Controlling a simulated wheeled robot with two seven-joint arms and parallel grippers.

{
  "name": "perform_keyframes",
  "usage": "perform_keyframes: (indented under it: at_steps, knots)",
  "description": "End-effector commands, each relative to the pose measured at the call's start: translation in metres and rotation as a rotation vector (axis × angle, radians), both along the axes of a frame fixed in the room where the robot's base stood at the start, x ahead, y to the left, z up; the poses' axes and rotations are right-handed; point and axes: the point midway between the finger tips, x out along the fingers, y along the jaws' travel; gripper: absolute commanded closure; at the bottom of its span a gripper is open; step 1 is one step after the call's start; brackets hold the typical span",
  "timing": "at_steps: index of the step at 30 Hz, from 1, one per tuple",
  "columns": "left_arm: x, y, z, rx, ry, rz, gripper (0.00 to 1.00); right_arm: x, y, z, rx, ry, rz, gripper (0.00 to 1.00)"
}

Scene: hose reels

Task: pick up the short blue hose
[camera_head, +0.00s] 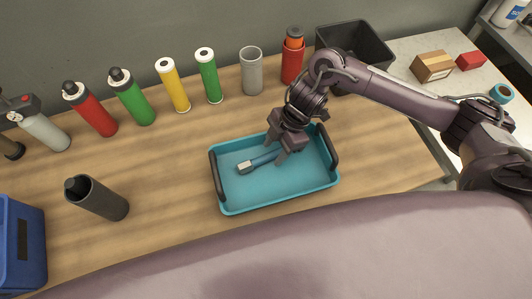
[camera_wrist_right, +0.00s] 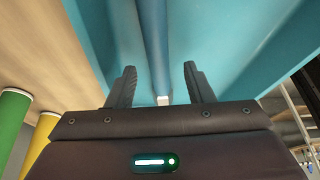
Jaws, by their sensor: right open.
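The short blue hose (camera_head: 264,159) lies in the teal tray (camera_head: 230,208) on the wooden table, with a pale fitting at its left end. Its right part is hidden by my right gripper in the head view. My right gripper (camera_head: 288,155) is over the tray, pointing down, open, with one finger on each side of the hose. In the right wrist view the hose (camera_wrist_right: 155,45) runs between the two open fingers (camera_wrist_right: 160,85). I cannot tell whether the fingers touch it. My left gripper is not in view.
A row of bottles and tubes stands behind the tray, including a green one (camera_head: 209,78) and a grey cup (camera_head: 251,72). A black bin (camera_head: 357,45) stands at the back right. A dark tube (camera_head: 98,199) and a blue crate (camera_head: 22,245) are at the left.

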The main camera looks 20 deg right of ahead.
Motion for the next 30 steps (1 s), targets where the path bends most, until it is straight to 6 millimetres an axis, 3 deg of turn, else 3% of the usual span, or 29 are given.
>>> perform_keyframes:
  at_steps: [4,11,22,30]
  knots:
    - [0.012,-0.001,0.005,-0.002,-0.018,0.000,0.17,-0.001,0.006,-0.014,0.000,0.000,0.000,0.53]
    - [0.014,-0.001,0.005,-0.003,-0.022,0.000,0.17,-0.001,0.007,-0.016,0.000,-0.002,0.000,0.53]
    - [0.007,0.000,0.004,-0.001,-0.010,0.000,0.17,-0.001,0.006,-0.016,0.000,-0.002,-0.001,0.99]
    - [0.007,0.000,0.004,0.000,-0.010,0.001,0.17,0.000,0.007,-0.015,0.001,-0.002,0.000,1.00]
